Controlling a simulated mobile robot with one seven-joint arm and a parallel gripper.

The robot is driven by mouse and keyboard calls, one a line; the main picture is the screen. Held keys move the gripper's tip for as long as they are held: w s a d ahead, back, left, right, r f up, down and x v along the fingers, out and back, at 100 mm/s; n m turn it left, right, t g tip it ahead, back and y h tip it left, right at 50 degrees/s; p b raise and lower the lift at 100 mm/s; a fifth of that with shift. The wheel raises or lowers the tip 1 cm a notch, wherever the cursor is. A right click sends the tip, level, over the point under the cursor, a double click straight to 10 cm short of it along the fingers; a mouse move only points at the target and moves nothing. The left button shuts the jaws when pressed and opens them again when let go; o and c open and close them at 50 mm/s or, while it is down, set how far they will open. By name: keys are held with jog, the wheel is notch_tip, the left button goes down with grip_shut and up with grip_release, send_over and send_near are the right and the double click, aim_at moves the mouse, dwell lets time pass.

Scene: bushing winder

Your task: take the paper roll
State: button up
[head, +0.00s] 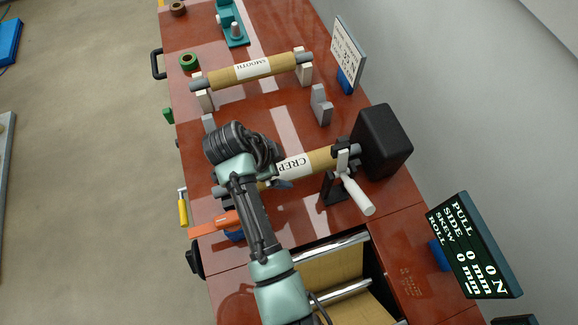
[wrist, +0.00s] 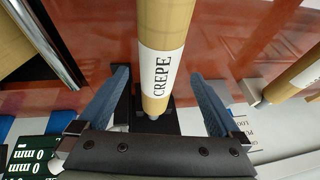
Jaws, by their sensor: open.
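A tan paper roll labelled CREPE (head: 318,161) lies across the red bench on a shaft, with my arm covering its left part in the head view. In the wrist view this CREPE roll (wrist: 156,95) runs up the middle of the picture between the two fingers of my gripper (wrist: 159,80). The fingers are open, one to each side, with gaps to the roll. I cannot tell how far above it they are. A second tan roll, labelled SMOOTH (head: 272,67), rests on white supports farther back; part of a pale-labelled roll (wrist: 296,76) shows at the wrist view's right.
A black box (head: 383,142) and a stand with a white handle (head: 357,194) are at the CREPE roll's right end. A display (head: 474,246) stands at the front right. Metal rollers (head: 332,249) lie in front, and a yellow-handled tool (head: 183,211) is left.

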aim_at(284, 168)
jog(key=shift+p+x, duration=0.65)
jog(key=shift+x, duration=1.75)
jog(key=shift+s, duration=0.15)
grip_shut()
